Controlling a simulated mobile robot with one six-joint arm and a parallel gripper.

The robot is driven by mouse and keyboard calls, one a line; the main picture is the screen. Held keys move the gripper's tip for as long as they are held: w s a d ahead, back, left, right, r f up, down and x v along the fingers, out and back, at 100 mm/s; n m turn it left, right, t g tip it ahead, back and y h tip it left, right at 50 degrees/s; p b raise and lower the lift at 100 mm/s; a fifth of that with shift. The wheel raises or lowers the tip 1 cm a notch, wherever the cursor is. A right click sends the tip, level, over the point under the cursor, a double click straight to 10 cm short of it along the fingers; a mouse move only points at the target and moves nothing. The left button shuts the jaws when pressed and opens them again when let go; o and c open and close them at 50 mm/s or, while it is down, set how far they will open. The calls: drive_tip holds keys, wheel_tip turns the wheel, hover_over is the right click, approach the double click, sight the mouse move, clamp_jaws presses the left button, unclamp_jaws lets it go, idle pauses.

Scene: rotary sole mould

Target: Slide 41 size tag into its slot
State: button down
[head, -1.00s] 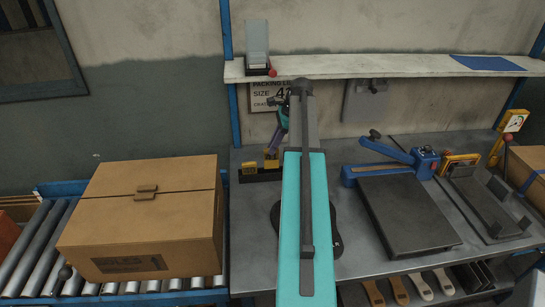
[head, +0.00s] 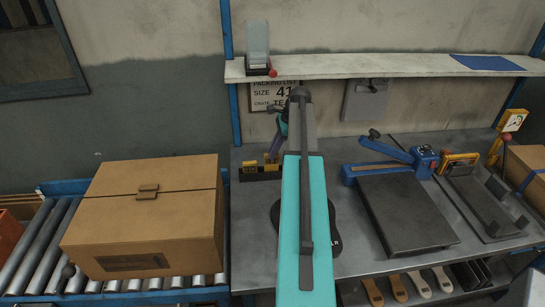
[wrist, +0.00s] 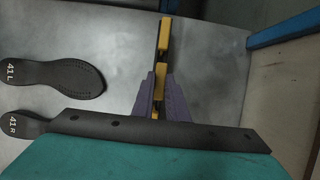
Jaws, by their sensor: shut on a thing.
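The yellow 41 size tag (wrist: 160,76) is between the purple fingertips of my gripper (wrist: 159,82), which is shut on it; its number is not legible. The dark tag rack (head: 262,177) stands on the bench at its left back. In the wrist view the rack (wrist: 162,53) runs lengthwise under my fingers, with another yellow block (wrist: 165,32) beyond the held tag. In the head view the tag (head: 271,167) is low at the rack's right part, level with the other yellow block. Whether it is fully seated in a slot cannot be told.
Dark soles marked 41 L (wrist: 62,77) and 41 R (wrist: 20,125) lie on the bench. A blue-handled press (head: 405,215) stands right, a carton (head: 145,215) on rollers left. A shelf (head: 390,65) hangs above a sign reading size 41 (head: 272,95).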

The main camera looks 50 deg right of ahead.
drive_tip(key=shift+f+p, duration=0.85)
drive_tip(key=shift+f, duration=0.65)
drive_tip(key=shift+f, duration=0.2)
drive_tip(key=c, duration=1.7)
unclamp_jaws()
drive_tip(key=shift+c, duration=0.2)
drive_tip(key=shift+f+b, duration=0.1)
drive_tip(key=shift+b, duration=0.2)
drive_tip(key=b+v, duration=0.5)
drive_tip(key=v, duration=0.9)
drive_tip(key=shift+s+d+f, duration=0.1)
